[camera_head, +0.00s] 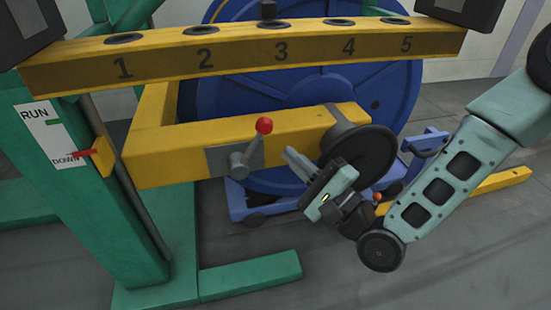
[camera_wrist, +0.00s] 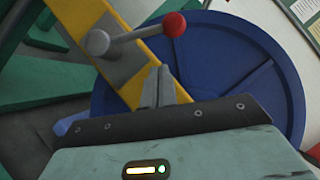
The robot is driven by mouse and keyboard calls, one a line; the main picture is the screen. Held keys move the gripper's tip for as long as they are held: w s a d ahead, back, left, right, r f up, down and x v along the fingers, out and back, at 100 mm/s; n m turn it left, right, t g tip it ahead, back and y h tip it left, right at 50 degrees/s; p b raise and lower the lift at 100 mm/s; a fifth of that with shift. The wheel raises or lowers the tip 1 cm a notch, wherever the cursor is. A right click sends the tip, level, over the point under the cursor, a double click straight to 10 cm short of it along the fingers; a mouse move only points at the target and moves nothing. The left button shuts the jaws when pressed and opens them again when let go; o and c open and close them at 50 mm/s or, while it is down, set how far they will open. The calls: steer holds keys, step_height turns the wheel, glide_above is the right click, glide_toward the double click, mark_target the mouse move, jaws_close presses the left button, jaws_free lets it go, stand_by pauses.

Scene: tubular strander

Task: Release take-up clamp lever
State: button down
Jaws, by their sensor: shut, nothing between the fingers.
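The clamp lever (camera_head: 252,146) is a short grey handle with a red ball (camera_head: 264,125) on its end. It pivots on a grey hub (camera_head: 238,166) on a grey plate on the yellow arm (camera_head: 170,150), and it points up and slightly right. In the wrist view the red ball (camera_wrist: 174,24) is at the top centre and the hub (camera_wrist: 97,42) at upper left. My gripper (camera_head: 287,153) is just right of the lever and a little below the ball, fingers pointing left. In the wrist view its fingers (camera_wrist: 158,70) are together and empty, apart from the lever.
A large blue reel (camera_head: 380,90) stands behind the yellow arm. A black disc (camera_head: 370,150) on the arm's end is close behind my gripper. A yellow beam numbered 1 to 5 (camera_head: 240,55) crosses above. A green post (camera_head: 90,200) with a RUN/DOWN plate (camera_head: 48,135) stands left.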

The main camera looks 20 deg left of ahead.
steer(key=a, duration=0.1)
steer(key=a+r+b, duration=0.1)
steer(key=s+a+r, duration=0.1)
steer(key=shift+a+r+b, duration=0.1)
steer(key=shift+a+b, duration=0.25)
steer(key=shift+b, duration=0.05)
steer(key=shift+a+r+n+g+p, duration=0.2)
steer(key=shift+r+n+g+p, duration=0.15)
steer(key=shift+p, duration=0.35)
